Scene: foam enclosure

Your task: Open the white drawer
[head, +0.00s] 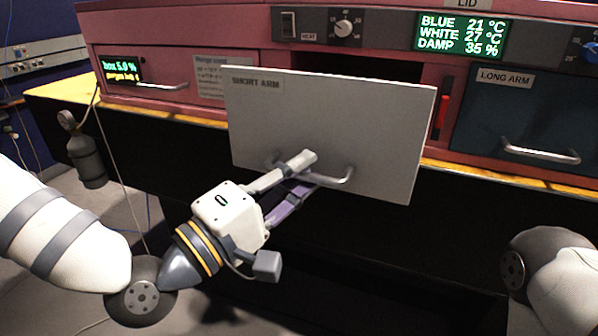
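The white drawer (360,120), labelled "SHORT ARM", stands pulled out from the red cabinet. Its front panel is forward of the cabinet face and a dark opening shows behind its top edge. Its metal bar handle (345,180) is low on the panel. My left gripper (306,172) is at the handle, with one finger above the bar and the other below it. The fingers look closed around the handle, though the contact is partly hidden. The drawer's inside is hidden. Of my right arm only a part shows at the lower right; its gripper is out of view.
A blue drawer (530,115) labelled "LONG ARM" is shut at the right. A red drawer (160,85) is at the left. A yellow ledge (500,177) runs under the cabinet. A dark bottle (86,155) hangs at the left. The space before the white drawer is open.

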